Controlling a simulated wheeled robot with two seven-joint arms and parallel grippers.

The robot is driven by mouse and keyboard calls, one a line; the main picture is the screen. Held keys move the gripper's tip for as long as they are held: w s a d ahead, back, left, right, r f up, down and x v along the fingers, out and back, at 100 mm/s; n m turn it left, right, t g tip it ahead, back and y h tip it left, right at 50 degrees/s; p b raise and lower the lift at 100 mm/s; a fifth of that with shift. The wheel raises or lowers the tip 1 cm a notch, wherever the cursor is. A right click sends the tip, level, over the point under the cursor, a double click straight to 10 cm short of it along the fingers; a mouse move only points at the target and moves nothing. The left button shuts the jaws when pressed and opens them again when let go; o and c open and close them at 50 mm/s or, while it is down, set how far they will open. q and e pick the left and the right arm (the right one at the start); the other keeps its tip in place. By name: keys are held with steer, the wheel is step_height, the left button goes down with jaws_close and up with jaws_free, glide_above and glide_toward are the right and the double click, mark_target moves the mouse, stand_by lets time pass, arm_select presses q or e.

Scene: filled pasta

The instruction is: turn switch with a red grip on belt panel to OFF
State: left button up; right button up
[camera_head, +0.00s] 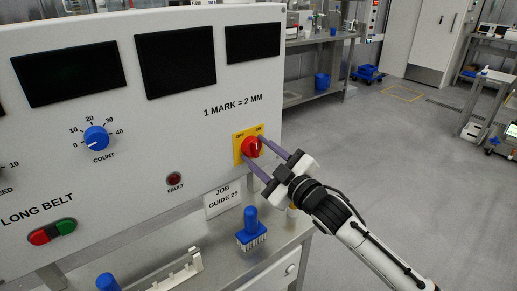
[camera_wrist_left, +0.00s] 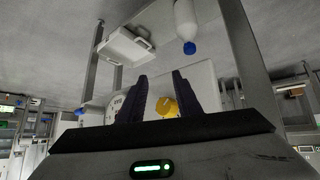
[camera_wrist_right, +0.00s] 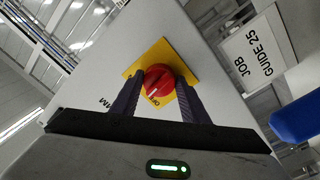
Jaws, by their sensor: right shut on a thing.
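The switch with a red grip (camera_head: 251,148) sits on a yellow plate (camera_head: 238,155) on the belt panel, with OFF at its upper left and ON at its upper right. My right gripper (camera_head: 254,155) is shut on the red grip.
The panel also carries a blue COUNT knob (camera_head: 96,138), a red FAULT lamp (camera_head: 174,179) and a green and red button pair (camera_head: 52,232). A JOB GUIDE 25 card (camera_head: 223,199) and a blue-handled tool (camera_head: 251,229) stand below.

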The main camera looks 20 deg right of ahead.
steer(key=n+p, duration=0.1)
steer(key=n, duration=0.3)
steer(key=shift+d+r+n, duration=0.1)
steer(key=shift+n, duration=0.3)
steer(key=shift+n+y+p, duration=0.3)
steer(key=shift+n+p, duration=0.05)
steer(key=shift+n, duration=1.25)
steer(key=o, duration=1.1)
steer(key=shift+c, duration=0.2)
steer(key=b+v, duration=0.1)
steer(key=v, duration=0.9)
steer(key=shift+s, duration=0.1)
